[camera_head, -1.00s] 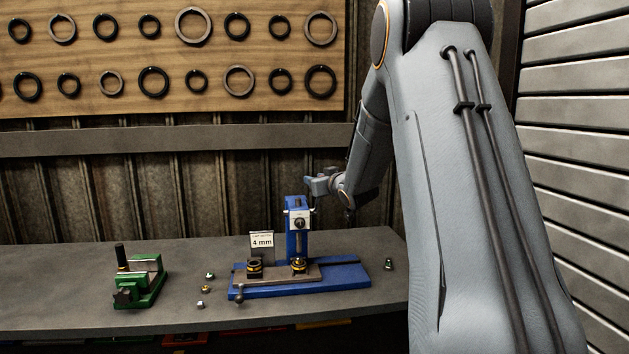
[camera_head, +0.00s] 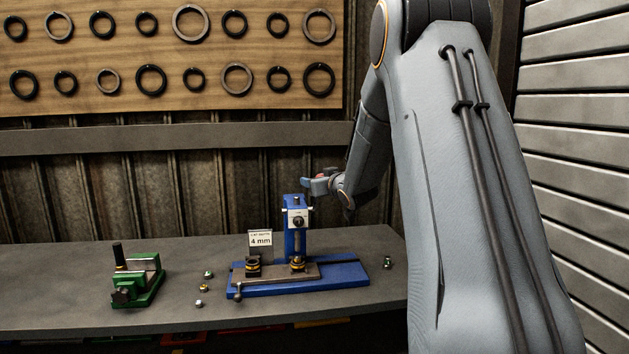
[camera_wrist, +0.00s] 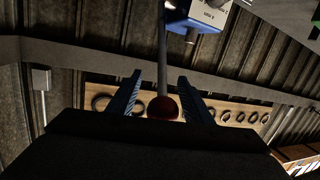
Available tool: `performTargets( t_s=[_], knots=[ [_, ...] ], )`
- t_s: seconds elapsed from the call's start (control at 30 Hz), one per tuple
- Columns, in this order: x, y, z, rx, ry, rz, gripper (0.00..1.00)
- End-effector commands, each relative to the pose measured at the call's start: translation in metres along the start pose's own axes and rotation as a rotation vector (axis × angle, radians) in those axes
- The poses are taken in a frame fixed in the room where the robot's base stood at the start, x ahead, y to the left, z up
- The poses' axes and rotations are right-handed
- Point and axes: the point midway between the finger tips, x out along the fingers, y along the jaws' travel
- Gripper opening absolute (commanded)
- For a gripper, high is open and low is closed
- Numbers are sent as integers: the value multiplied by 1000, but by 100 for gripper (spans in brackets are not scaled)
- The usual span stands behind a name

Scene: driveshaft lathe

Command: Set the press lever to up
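The blue press (camera_head: 291,240) stands on a blue base on the bench in the head view, and a blue and white part of it (camera_wrist: 205,12) shows at the top of the wrist view. Its lever is a grey rod (camera_wrist: 162,55) ending in a red ball knob (camera_wrist: 163,107). My gripper (camera_wrist: 159,80) is open, with the knob and rod between its fingers and gaps visible on both sides. In the head view my gripper (camera_head: 308,185) is beside the press's top, with a small red spot at it. The lever's angle is hard to tell there.
A green vise (camera_head: 138,282) stands at the left of the bench (camera_head: 195,258). Several small loose parts lie near the press. A "4 mm" sign (camera_head: 260,239) stands beside it. A board with rings (camera_head: 100,55) hangs on the wall behind.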

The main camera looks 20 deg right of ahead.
Motion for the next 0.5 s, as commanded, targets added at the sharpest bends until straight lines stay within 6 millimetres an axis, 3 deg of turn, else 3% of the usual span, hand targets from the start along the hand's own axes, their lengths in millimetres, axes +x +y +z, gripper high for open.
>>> performTargets(
  t_s=[0.27, 0.5],
  knots=[
    [-4, -1, -4, -2, 6, -2, 46],
    [-36, 0, -3, -3, 7, 0, 46]
  ],
)
